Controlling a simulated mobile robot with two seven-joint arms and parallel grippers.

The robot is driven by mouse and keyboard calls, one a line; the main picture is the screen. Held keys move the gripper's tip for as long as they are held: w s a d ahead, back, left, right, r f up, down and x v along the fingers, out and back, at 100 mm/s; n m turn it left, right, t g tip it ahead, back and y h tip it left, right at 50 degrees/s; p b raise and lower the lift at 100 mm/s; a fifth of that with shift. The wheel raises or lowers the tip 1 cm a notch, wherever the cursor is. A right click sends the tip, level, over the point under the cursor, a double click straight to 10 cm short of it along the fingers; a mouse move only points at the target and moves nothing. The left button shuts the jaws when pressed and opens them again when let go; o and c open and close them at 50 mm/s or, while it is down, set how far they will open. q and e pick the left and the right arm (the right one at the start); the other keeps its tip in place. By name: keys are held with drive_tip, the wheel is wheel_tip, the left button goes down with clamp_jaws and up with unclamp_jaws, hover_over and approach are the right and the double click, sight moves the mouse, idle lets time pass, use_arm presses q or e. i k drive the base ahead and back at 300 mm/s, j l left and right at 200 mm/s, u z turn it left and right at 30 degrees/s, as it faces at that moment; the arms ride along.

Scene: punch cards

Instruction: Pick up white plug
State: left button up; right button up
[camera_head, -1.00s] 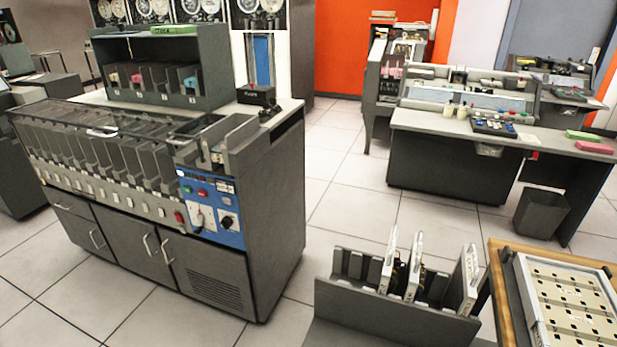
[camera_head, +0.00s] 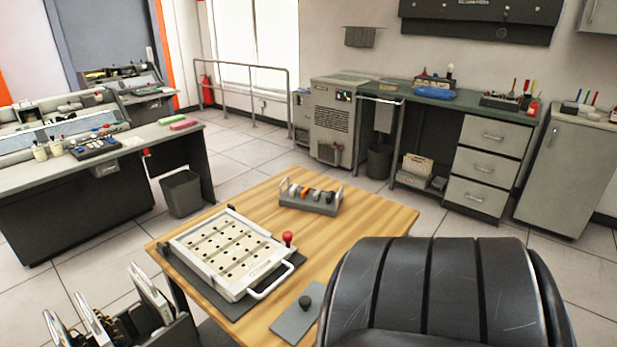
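A small grey rack (camera_head: 308,205) stands near the back edge of the wooden table (camera_head: 362,208). It holds several small plugs in a row between two light end handles. One plug is orange (camera_head: 304,192); others look pale or dark. A pale, whitish plug (camera_head: 316,194) seems to sit just right of the orange one, but it is too small to be sure. Neither of my grippers is in view.
A white-framed perforated panel (camera_head: 222,246) with a handle lies on the table, beside a red knob (camera_head: 287,238). A grey plate with a dark knob (camera_head: 298,314) lies in front. A black padded chair (camera_head: 440,290) blocks the right front. Floor behind the table is clear.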

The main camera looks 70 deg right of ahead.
sight(294, 188)
drive_tip(key=z, duration=2.1)
